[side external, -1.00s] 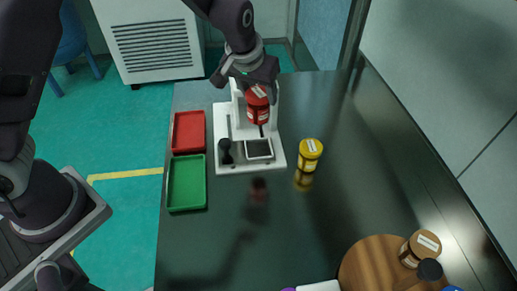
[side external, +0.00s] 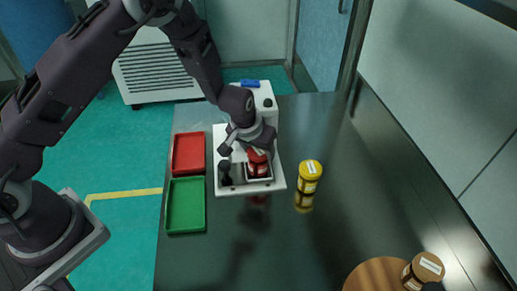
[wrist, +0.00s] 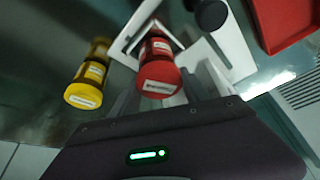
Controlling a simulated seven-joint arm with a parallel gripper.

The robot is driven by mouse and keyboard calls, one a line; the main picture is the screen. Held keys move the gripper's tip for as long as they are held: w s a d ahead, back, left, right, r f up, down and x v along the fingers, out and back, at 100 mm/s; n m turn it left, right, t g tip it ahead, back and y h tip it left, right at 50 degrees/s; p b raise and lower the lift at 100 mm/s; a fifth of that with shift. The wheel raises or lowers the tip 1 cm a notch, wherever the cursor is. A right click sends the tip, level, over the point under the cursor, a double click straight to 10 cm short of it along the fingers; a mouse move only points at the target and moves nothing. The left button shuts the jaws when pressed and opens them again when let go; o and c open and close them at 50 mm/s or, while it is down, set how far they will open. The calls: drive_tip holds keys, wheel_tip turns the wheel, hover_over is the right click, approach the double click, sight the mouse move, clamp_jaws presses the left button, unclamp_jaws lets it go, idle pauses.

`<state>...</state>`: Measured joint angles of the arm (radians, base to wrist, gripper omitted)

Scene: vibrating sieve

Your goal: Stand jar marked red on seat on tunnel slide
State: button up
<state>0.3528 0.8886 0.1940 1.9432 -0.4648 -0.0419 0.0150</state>
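The red jar (side external: 258,163), with a white label, is upright between the fingers of my gripper (side external: 256,152). It is over the square white-framed seat (side external: 271,178) at the front of the white tunnel slide (side external: 229,188). I cannot tell whether its base touches the seat. In the wrist view the red jar (wrist: 157,76) is between the fingers, its lid towards the camera, with the seat's white frame (wrist: 134,30) beyond it. My gripper appears shut on the jar; the finger contact is partly hidden.
A yellow jar (side external: 309,177) stands right of the slide. A black knob (side external: 225,173) is left of the seat. Red (side external: 188,153) and green (side external: 186,205) trays lie on the left. A brown-lidded jar (side external: 424,270) is by a round wooden board (side external: 370,277). The middle front is clear.

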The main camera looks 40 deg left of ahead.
drive_tip(key=o, duration=0.4)
drive_tip(key=shift+r, duration=0.1)
drive_tip(key=v, duration=1.2)
drive_tip(key=shift+w+r, duration=0.1)
drive_tip(key=shift+r, duration=0.05)
drive_tip(key=s+a+r+h, duration=0.2)
drive_tip(key=s+r+h, duration=0.1)
drive_tip(key=s+r, duration=0.95)
drive_tip(key=s+a+r, duration=0.1)
drive_tip(key=s, duration=0.4)
drive_tip(key=s+a+r+m+y, duration=0.1)
drive_tip(key=s+a+r, duration=0.1)
drive_tip(key=s, duration=0.3)
drive_tip(key=s+a+r+m+t+y, duration=0.1)
drive_tip(key=s+a, duration=0.1)
drive_tip(key=s, duration=0.3)
drive_tip(key=shift+s+r, duration=0.1)
drive_tip(key=shift+r, duration=0.15)
